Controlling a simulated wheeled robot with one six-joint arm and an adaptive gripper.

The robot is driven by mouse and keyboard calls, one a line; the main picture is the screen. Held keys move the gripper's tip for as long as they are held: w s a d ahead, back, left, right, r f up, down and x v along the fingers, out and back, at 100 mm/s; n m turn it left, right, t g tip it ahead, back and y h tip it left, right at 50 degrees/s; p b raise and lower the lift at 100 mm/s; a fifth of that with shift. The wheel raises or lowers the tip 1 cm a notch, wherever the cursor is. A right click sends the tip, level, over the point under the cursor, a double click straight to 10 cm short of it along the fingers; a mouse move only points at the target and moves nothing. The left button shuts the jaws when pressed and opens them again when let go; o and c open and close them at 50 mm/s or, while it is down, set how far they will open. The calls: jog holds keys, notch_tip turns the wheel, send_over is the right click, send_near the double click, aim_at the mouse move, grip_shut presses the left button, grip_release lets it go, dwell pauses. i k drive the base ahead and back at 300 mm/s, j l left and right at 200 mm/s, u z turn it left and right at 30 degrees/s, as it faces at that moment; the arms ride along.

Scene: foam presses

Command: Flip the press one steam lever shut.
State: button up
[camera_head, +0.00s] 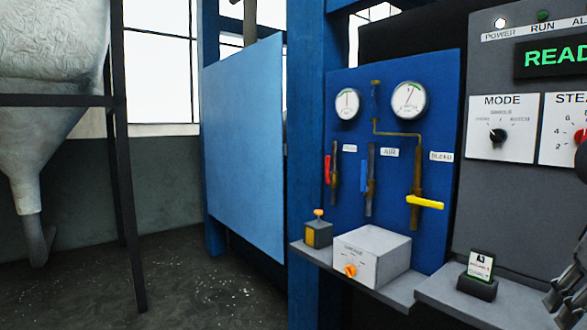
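A blue valve panel (400,120) carries three levers on vertical brown pipes. The red lever (327,169) is at the left and hangs roughly upright along its pipe; the small label by it is too small to read. I take it as the steam lever. A blue lever (364,176) beside the AIR label also stands upright. A yellow lever (425,202) under the BLEED label lies level across its pipe. My gripper (567,293) shows only in part at the lower right edge, well to the right of the red lever. Its opening cannot be made out.
A grey shelf (310,254) below the panel holds a white box (372,260) with an orange knob and a small yellow-and-black box (318,232). A grey control cabinet (500,215) stands right. A blue post (305,150) and light-blue plate (243,145) stand left.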

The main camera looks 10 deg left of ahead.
aim_at(328, 181)
jog(key=i+j, duration=1.05)
jog(key=i+j+u, duration=0.1)
jog(key=i+u, duration=0.3)
jog(key=i, duration=0.2)
